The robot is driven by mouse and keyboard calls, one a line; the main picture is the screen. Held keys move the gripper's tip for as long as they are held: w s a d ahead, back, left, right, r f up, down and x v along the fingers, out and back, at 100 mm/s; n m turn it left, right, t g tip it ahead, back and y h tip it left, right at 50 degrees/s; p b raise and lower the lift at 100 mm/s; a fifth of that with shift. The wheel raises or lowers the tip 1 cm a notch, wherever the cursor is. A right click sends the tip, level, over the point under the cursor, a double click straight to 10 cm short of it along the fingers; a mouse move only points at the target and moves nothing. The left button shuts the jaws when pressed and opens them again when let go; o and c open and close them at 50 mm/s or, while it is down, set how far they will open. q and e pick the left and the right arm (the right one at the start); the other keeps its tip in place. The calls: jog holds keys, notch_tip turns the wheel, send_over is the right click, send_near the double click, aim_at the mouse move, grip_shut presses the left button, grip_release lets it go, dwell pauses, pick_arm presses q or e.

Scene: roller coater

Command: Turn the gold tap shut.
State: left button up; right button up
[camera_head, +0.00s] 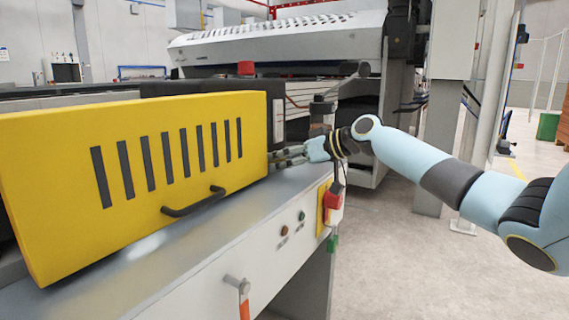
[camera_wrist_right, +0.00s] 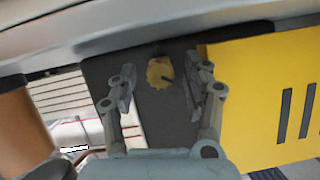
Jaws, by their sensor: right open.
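The gold tap (camera_wrist_right: 160,72) shows in the right wrist view as a small round knob with a scalloped rim and a dark mark at its right side. It sits on a dark grey panel (camera_wrist_right: 140,115). My right gripper (camera_wrist_right: 163,88) is open, with one finger on each side of the tap in that view. I cannot tell whether either finger touches it. In the head view my right gripper (camera_head: 272,157) reaches in beside the right end of the yellow cover, and the tap is hidden there. My left gripper is not in view.
The yellow slotted cover (camera_head: 60,160) with a black handle (camera_head: 193,202) stands close to my right gripper. A grey ledge (camera_head: 230,212) runs in front, with a red button (camera_head: 332,200) at its end. An orange-handled lever (camera_head: 243,300) hangs on the front panel. Open floor lies right.

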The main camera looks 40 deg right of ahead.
grip_shut()
dwell(0.3)
